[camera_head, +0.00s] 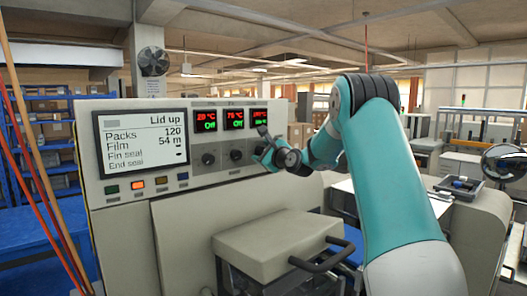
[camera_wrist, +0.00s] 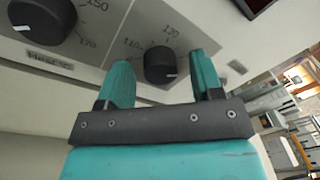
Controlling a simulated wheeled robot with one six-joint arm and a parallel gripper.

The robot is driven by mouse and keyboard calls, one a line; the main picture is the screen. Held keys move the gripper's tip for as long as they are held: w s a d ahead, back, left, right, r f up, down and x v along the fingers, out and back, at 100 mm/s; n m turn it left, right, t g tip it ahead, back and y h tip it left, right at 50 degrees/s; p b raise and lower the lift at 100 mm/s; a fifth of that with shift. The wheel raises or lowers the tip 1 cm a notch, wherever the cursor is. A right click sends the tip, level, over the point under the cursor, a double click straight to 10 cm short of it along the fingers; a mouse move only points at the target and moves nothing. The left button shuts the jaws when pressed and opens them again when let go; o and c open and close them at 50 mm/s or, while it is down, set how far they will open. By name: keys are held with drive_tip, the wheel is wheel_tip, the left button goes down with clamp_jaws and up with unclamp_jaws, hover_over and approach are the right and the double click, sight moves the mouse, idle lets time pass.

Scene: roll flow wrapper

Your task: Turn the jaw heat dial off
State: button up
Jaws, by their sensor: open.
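The control panel (camera_head: 180,175) carries a row of dark round dials under three small displays. In the head view the left dial (camera_head: 208,158) and middle dial (camera_head: 236,155) show, while my gripper (camera_head: 264,147) covers the place under the right display (camera_head: 259,117). In the wrist view my gripper (camera_wrist: 163,82) is open, with a black dial (camera_wrist: 160,62) between and just beyond its fingers. Numbers like 110 and 130 surround that dial, and a white mark shows on its lower right. I cannot tell whether the fingers touch it. The left and middle displays read Off; the right one's lower line is unclear.
Another dial (camera_wrist: 42,18) sits up and left in the wrist view. A large screen (camera_head: 145,143) reads "Lid up", with coloured buttons (camera_head: 138,185) below. A grey block with a dark handle (camera_head: 322,254) juts out below the panel. A tray (camera_head: 459,187) stands at right.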

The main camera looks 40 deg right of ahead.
drive_tip(key=c, duration=0.9)
drive_tip(key=shift+f+b, duration=0.1)
drive_tip(key=shift+b, duration=0.35)
